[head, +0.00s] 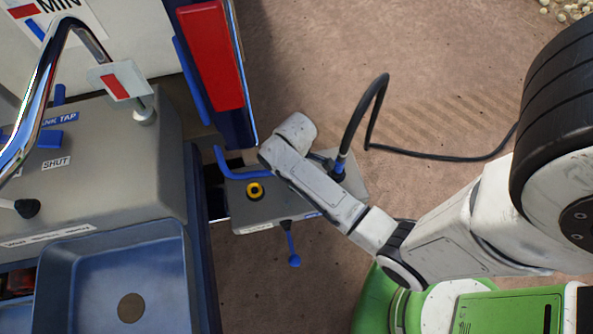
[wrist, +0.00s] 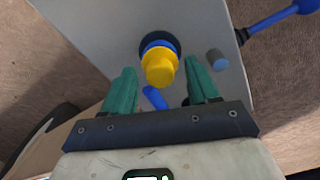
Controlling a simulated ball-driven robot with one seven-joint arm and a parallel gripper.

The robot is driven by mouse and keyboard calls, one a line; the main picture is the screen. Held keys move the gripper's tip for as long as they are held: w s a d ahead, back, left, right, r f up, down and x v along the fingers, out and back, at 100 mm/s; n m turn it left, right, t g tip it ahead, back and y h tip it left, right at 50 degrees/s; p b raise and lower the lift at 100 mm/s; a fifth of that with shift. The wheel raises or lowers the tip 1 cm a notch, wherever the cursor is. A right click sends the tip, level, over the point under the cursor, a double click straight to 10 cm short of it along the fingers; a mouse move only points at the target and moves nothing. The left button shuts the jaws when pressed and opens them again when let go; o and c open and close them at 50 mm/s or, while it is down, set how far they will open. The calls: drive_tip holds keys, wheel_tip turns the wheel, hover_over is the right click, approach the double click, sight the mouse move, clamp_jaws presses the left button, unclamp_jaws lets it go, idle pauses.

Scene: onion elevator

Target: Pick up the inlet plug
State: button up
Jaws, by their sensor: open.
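In the wrist view a yellow plug-like piece (wrist: 160,68), with a blue collar and a dark ring at its base, stands on a grey plate (wrist: 100,20). It looks like the inlet plug, though no label shows. My gripper (wrist: 159,72) is open, its teal fingers on either side of the yellow piece in the picture. I see no clear contact with it. In the head view my arm's end hides the fingers. A yellow ring with a dark centre (head: 255,190) shows on the grey platform (head: 240,213); I cannot tell if it is the same piece.
A blue bent handle (head: 238,173) and a blue lever (head: 292,248) are close to my arm. A black hose (head: 440,152) rises from the platform and runs right. A grey unit with a blue basin (head: 110,280) stands left. Open carpet (head: 330,50) lies beyond.

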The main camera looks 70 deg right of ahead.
clamp_jaws()
idle(0.5)
drive_tip(key=shift+r, duration=0.15)
